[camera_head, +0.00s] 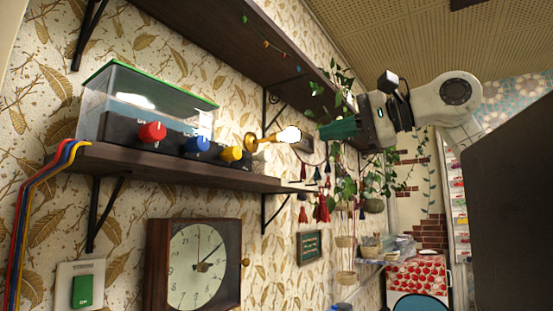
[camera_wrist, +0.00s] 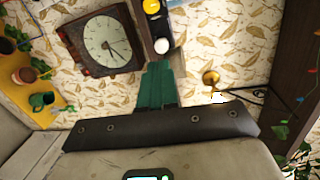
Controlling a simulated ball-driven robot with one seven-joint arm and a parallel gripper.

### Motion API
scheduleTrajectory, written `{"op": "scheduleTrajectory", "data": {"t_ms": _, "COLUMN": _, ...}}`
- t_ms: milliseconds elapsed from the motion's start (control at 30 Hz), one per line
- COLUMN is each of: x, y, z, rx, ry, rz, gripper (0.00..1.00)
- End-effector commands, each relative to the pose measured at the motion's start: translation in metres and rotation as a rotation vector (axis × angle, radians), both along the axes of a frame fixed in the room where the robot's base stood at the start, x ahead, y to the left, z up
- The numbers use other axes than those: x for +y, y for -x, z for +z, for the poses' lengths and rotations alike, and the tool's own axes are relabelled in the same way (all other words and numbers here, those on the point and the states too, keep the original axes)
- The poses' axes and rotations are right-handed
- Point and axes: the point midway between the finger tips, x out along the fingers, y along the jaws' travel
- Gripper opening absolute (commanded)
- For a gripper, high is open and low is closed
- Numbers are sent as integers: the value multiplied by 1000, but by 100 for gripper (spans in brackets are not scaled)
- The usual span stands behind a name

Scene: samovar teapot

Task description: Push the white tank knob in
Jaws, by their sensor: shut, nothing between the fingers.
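The white knob (camera_head: 259,158) is a small pale shape at the right end, partly hard to make out below the lamp. In the wrist view the white knob (camera_wrist: 161,45) shows clearly beyond my fingertips. My gripper (camera_head: 322,131) has teal fingers, shut and empty, right of the knob and apart from it. The fingers (camera_wrist: 158,66) point toward the knob in the wrist view.
A brass wall lamp (camera_head: 251,142) with a lit bulb sticks out between the knob and my gripper in the head view; in the wrist view the lamp (camera_wrist: 211,79) lies right of my fingers. A clock (camera_head: 195,265) hangs below the shelf (camera_head: 120,158). Plants hang behind my gripper.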

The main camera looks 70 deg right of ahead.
Motion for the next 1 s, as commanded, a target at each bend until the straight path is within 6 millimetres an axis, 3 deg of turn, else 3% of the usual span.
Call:
{"op": "scheduleTrajectory", "data": {"t_ms": 133, "x": -6, "y": 10, "z": -5, "rx": 103, "ry": 60, "rz": -81, "gripper": 0}}
{"op": "scheduleTrajectory", "data": {"t_ms": 267, "x": -9, "y": 5, "z": -7, "rx": 119, "ry": 67, "rz": -90, "gripper": 0}}
{"op": "scheduleTrajectory", "data": {"t_ms": 800, "x": -31, "y": -87, "z": -26, "rx": 114, "ry": 65, "rz": -85, "gripper": 0}}
{"op": "scheduleTrajectory", "data": {"t_ms": 1000, "x": -37, "y": -112, "z": -23, "rx": 113, "ry": 63, "rz": -84, "gripper": 0}}
